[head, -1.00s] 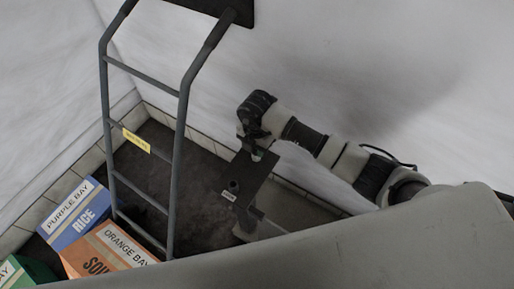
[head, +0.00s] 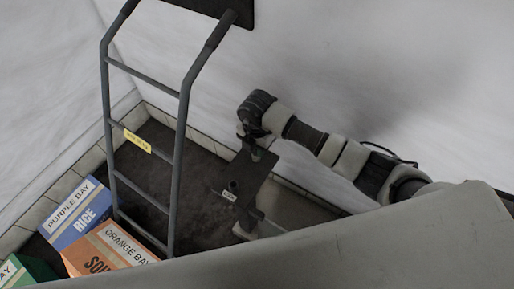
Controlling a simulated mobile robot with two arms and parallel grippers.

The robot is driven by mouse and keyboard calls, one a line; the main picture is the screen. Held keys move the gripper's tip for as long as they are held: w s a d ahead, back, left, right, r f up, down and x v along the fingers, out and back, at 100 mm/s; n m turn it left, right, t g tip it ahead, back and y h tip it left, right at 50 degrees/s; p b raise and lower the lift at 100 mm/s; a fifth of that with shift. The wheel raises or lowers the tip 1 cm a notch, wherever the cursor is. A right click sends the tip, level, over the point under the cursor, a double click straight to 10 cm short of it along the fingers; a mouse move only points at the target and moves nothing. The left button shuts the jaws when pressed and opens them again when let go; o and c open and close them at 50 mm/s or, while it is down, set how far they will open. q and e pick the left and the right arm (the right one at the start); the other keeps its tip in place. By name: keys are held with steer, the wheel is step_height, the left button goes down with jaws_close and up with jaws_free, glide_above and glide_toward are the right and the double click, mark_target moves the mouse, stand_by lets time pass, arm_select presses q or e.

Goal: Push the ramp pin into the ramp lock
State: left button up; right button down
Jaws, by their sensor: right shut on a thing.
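My right gripper (head: 257,148) points down at the far end of the dark plate of the ramp lock (head: 252,178). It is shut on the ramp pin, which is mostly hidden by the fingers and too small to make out. The plate has a round dark hole and a small pale label near its near left end. The gripper is beyond the hole, up and to the right of it in the picture. I cannot tell whether the pin touches the plate. My left gripper is out of view.
A grey metal ladder-like frame (head: 179,137) with a yellow tag stands left of the plate. A pale wall rises close behind the right arm.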

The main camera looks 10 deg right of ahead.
steer(key=shift+r+p, duration=1.5)
steer(key=shift+p, duration=0.15)
stand_by(2.4)
steer(key=shift+r, duration=0.1)
steer(key=shift+r+p, duration=2.4)
steer(key=shift+r, duration=0.35)
steer(key=shift+f, duration=0.15)
